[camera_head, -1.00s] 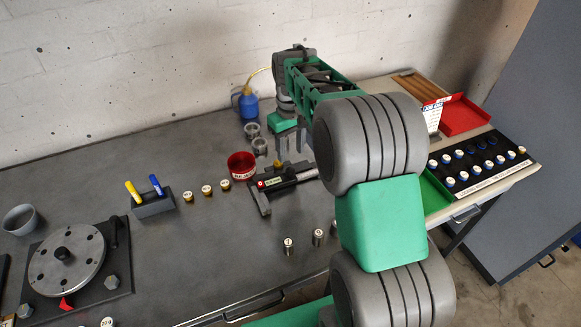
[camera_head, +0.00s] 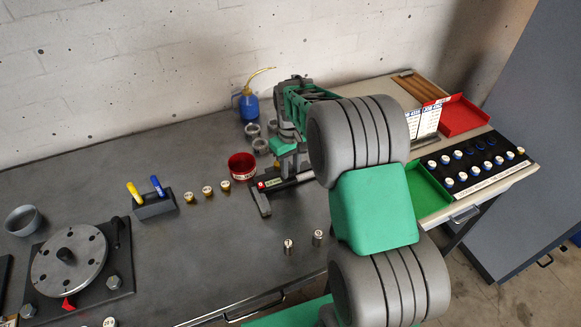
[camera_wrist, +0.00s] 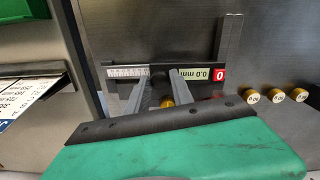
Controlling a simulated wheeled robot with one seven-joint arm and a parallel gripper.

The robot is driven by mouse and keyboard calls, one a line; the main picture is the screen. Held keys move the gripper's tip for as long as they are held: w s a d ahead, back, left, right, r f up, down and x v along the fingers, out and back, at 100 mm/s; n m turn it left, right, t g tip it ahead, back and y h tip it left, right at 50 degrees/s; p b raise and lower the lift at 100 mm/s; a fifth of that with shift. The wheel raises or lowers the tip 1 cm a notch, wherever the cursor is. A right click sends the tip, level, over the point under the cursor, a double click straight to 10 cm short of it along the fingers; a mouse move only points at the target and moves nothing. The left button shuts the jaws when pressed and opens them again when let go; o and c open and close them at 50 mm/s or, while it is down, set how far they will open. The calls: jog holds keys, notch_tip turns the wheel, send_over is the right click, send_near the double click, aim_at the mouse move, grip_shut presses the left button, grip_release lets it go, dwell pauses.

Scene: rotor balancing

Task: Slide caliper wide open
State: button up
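The caliper (camera_head: 263,196) lies on the bench, with its jaws at the left end. In the wrist view, the caliper (camera_wrist: 205,73) has its jaws together, a display reading 0.0 mm, a red 0 button and a white scale. My gripper (camera_wrist: 161,74) points down at the beam, just beside the display on the scale side. Its two fingers stand apart, one each side of a small dark part of the caliper. I cannot tell whether they touch it. In the head view my arm hides the fingertips and the beam's right end.
A red bowl (camera_head: 241,166) stands close behind the caliper, near brass-topped weights (camera_head: 208,191). Two more weights (camera_head: 288,246) stand in front. A pen holder (camera_head: 155,206) and rotor disc (camera_head: 68,262) are at left. Green (camera_head: 428,192) and red (camera_head: 464,116) trays are at right.

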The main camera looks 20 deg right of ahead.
grip_shut()
dwell(1.0)
